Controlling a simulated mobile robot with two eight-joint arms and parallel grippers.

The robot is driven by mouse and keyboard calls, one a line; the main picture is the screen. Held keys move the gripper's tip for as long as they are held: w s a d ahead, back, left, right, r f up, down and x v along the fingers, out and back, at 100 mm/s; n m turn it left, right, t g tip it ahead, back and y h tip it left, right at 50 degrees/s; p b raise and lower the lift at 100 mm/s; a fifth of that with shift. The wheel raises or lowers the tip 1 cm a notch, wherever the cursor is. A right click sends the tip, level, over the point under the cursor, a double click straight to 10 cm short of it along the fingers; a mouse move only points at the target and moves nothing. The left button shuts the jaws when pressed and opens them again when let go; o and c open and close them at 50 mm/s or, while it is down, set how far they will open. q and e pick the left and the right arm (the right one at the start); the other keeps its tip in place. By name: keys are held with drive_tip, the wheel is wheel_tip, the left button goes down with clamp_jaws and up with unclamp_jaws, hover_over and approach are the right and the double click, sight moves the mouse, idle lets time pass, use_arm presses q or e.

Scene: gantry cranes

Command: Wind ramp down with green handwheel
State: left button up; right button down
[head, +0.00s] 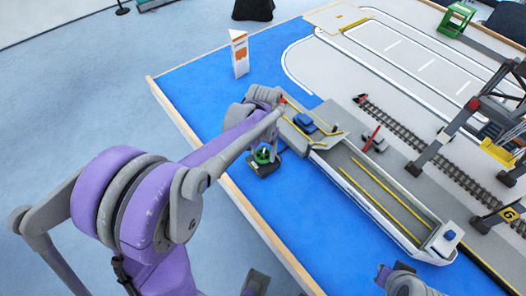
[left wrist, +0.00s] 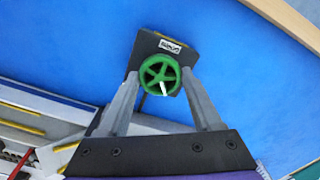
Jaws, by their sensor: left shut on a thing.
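The green handwheel (head: 262,154) sits on a small dark base (head: 263,168) beside the ship, on the blue surface. In the left wrist view the spoked wheel (left wrist: 159,75) lies between the fingers of my left gripper (left wrist: 160,76), which is shut on its rim. A white peg shows on the wheel. In the head view my own arm partly hides this gripper and the wheel. A grey deck piece with yellow lines, apparently the ramp (head: 327,143), is at the ship's near-left end; its exact tilt is unclear. My right gripper's fingers do not show.
The long grey-white ship (head: 413,243) lies right of the handwheel. A blue car (head: 303,120) is at its upper-left end. A railway track (head: 438,165) and a gantry crane (head: 463,115) stand farther right. A white sign (head: 239,54) stands behind. The wooden table edge (head: 222,185) runs along the left.

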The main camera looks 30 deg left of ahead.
use_arm(q)
drive_tip(key=n, duration=0.7)
drive_tip(key=shift+b, duration=0.3)
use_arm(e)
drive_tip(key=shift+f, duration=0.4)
use_arm(q)
drive_tip(key=n, duration=0.4)
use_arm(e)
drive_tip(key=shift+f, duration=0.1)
use_arm(q)
drive_tip(key=n, duration=0.3)
drive_tip(key=shift+n, duration=0.3)
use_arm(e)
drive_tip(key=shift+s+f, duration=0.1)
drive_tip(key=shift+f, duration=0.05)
use_arm(q)
drive_tip(key=n, duration=0.3)
drive_tip(key=shift+n+b, duration=0.3)
drive_tip(key=shift+b, duration=0.05)
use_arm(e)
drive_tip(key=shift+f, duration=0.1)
use_arm(q)
drive_tip(key=n, duration=0.3)
drive_tip(key=shift+n, duration=0.4)
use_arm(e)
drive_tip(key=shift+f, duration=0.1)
use_arm(q)
drive_tip(key=n, duration=0.6)
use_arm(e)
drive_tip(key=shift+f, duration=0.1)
